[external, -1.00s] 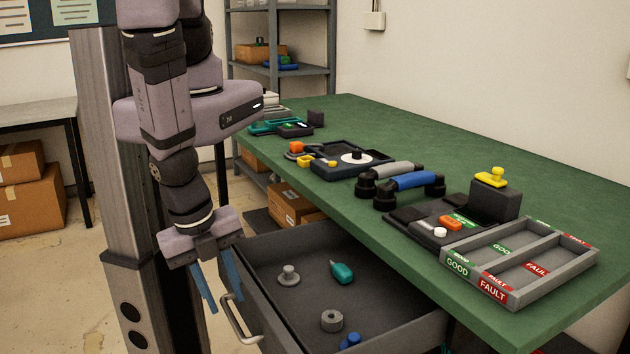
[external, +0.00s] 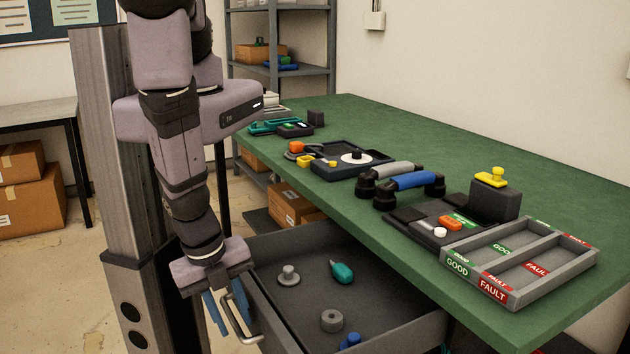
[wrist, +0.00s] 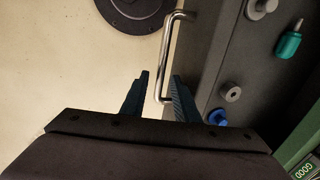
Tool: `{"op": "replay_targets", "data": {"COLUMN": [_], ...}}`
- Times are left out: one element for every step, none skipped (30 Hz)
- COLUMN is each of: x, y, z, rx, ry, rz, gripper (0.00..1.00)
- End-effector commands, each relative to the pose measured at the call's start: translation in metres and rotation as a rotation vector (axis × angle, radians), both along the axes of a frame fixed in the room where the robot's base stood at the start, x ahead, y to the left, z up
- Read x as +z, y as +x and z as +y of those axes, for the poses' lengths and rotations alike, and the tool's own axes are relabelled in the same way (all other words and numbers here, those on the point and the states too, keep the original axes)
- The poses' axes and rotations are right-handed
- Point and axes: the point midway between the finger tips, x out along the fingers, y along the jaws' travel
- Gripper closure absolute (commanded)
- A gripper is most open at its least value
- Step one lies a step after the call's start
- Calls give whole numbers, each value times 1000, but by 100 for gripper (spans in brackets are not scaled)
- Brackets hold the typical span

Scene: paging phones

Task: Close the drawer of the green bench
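The drawer (external: 300,306) of the green bench (external: 505,155) stands pulled out below the bench top. Its metal bar handle (external: 240,318) is on the front face. My gripper (external: 224,314) is at the handle, pointing down, with its blue fingers apart. In the wrist view the handle (wrist: 168,60) reaches in between the fingertips of my gripper (wrist: 160,76), with a gap visible beside the left finger. Whether the right finger touches the handle or the drawer front is unclear.
The drawer holds a teal tool (external: 342,272), grey round parts (external: 332,320) and a blue part (external: 350,341). On the bench are a handset (external: 408,181) and a sorting tray (external: 520,262). Open floor lies left of the drawer.

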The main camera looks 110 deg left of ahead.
Motion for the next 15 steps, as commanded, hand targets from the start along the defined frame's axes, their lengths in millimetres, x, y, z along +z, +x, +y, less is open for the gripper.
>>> {"op": "replay_targets", "data": {"x": [0,0,0,0,0,0,0,0,0,0,0,0,0,0,0], "y": [0,0,0,0,0,0,0,0,0,0,1,2,3,4,6], "z": [0,0,0,0,0,0,0,0,0,0,1,2,3,4,6], "rx": [0,0,0,0,0,0,0,0,0,0,1,2,2,3,4], "ry": [0,0,0,0,0,0,0,0,0,0,0,0,0,0,-1], "rz": [0,0,0,0,0,0,0,0,0,0,0,0,0,0,-1], "gripper": [85,92,100,100,100,100,100,100,100,100,100,100,100,100,100]}}
